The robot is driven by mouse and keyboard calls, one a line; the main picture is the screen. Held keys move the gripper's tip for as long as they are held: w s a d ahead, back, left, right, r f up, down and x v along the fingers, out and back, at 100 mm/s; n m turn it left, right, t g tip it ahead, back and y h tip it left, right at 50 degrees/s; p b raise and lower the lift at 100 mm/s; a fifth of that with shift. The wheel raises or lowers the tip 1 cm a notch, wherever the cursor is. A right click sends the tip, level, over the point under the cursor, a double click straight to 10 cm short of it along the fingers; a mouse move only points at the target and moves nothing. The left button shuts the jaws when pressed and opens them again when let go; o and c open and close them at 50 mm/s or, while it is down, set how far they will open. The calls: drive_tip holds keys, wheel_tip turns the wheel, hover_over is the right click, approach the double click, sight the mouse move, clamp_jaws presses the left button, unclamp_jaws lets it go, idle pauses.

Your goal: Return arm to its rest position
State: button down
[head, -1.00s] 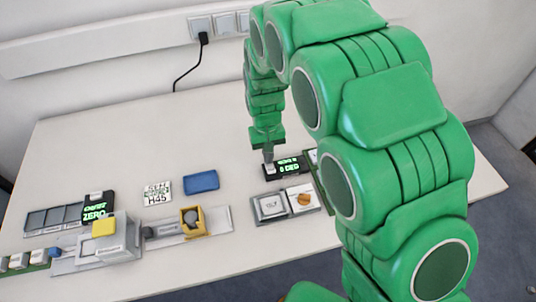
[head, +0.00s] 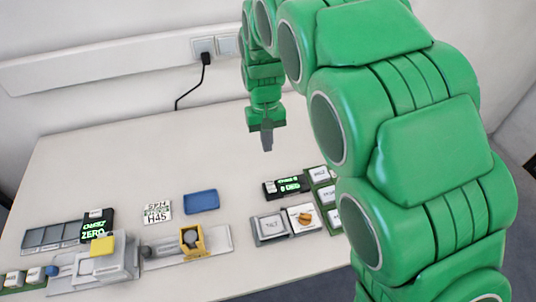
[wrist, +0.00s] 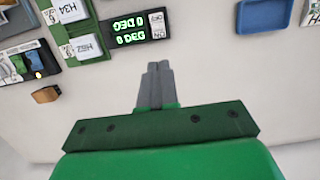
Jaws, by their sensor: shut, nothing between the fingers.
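My green arm reaches from the right over the table (head: 110,160). My gripper (head: 267,147) hangs above the table in the head view, behind the small black display (head: 287,187) with green digits. Its grey fingers are together with nothing between them. In the wrist view the shut fingers (wrist: 155,68) point towards the display (wrist: 137,29), which reads 0 DEG, and stand apart from it.
A blue tray (head: 201,201) and a printed label plate (head: 157,211) lie left of the gripper. A grey fixture with a yellow block (head: 103,246), a yellow holder (head: 192,241) and a button box (head: 269,227) stand nearer the front. The table's back area is clear.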

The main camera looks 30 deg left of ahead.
drive_tip(key=s+d+r+m, duration=0.15)
drive_tip(key=d+r, duration=0.35)
drive_tip(key=d, duration=0.9)
drive_tip(key=s+d+r+m, duration=0.1)
drive_tip(key=d+r+m, duration=0.35)
drive_tip(key=d, duration=0.85)
drive_tip(key=s+d+r+m+y, duration=0.1)
drive_tip(key=s+d+m, duration=0.2)
drive_tip(key=s+d, duration=1.3)
drive_tip(key=shift+s+d+r, duration=0.2)
drive_tip(key=shift+s+r, duration=0.05)
drive_tip(key=shift+s, duration=1)
drive_tip(key=shift+w, duration=0.1)
